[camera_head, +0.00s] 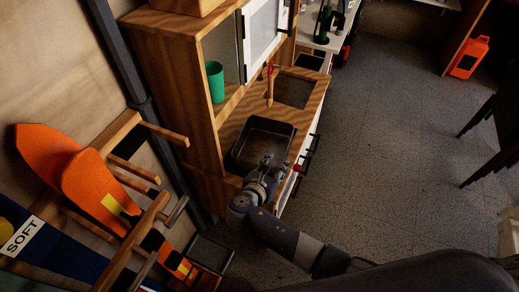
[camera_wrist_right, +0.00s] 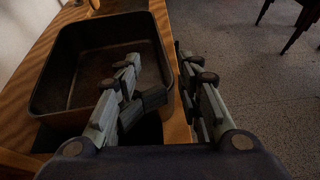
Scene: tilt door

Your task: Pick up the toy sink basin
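The toy sink basin (camera_head: 262,140) is a dark rectangular tub in the wooden counter of the toy kitchen. It appears empty. In the right wrist view the basin (camera_wrist_right: 88,68) fills the upper left. My right gripper (camera_head: 268,164) is at the basin's near end in the head view. In the right wrist view the right gripper (camera_wrist_right: 160,62) has its fingers apart, one over the basin's inside and one beyond its right wall. The rim lies between them, and I cannot tell whether either finger touches it. My left gripper is not in view.
A green cup (camera_head: 215,82) stands on the kitchen shelf left of the basin. A red-handled tap (camera_head: 270,80) rises behind the basin. A wooden rack with orange paddles (camera_head: 98,190) stands at the left. The grey floor (camera_head: 400,130) to the right is mostly clear.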

